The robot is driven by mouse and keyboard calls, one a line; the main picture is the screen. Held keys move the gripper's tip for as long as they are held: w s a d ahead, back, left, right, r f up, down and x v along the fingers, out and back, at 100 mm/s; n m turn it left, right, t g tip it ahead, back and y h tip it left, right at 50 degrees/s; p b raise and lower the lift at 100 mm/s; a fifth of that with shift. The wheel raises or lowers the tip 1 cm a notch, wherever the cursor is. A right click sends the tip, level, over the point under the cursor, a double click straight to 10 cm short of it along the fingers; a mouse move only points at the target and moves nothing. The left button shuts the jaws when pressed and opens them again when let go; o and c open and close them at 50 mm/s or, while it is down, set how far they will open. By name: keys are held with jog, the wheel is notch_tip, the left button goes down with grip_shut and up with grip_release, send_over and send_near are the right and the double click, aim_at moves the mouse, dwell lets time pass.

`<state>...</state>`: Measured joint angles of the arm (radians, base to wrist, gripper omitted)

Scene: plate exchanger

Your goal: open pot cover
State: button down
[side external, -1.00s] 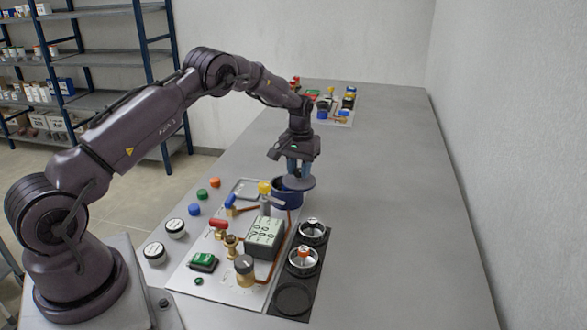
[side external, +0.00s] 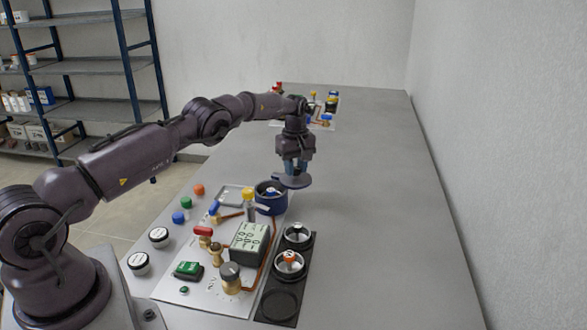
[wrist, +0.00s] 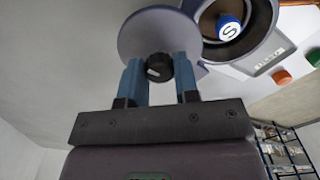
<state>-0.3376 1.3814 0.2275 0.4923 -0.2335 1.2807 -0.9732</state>
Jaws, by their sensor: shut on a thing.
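The pot cover (side external: 297,183) is a flat grey disc with a black knob (wrist: 158,68). My gripper (side external: 293,167) is shut on the knob, with blue fingers on both sides of it, and holds the cover beyond and to the right of the pot. The dark blue pot (side external: 271,208) stands at the far end of the panel with its mouth mostly uncovered. In the wrist view, the cover (wrist: 145,32) lies beside the pot rim (wrist: 262,35), overlapping its edge in the picture. A blue-and-white piece marked S (wrist: 228,28) shows inside the pot.
The panel (side external: 200,285) carries valves, a grey box (side external: 249,242) and a green switch (side external: 188,270). A black tray (side external: 262,308) with round recesses is at its right. Coloured caps (side external: 186,203) lie left. The table right of the pot is clear.

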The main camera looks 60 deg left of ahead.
jog(key=shift+w+a+r+n, duration=0.1)
jog(key=shift+w+a+n, duration=0.1)
jog(key=shift+n, duration=0.2)
dwell(0.3)
jog(key=c, duration=0.8)
grip_release()
jog(key=shift+c, duration=0.2)
jog(key=shift+r, duration=3.7)
jog(key=shift+c, duration=0.2)
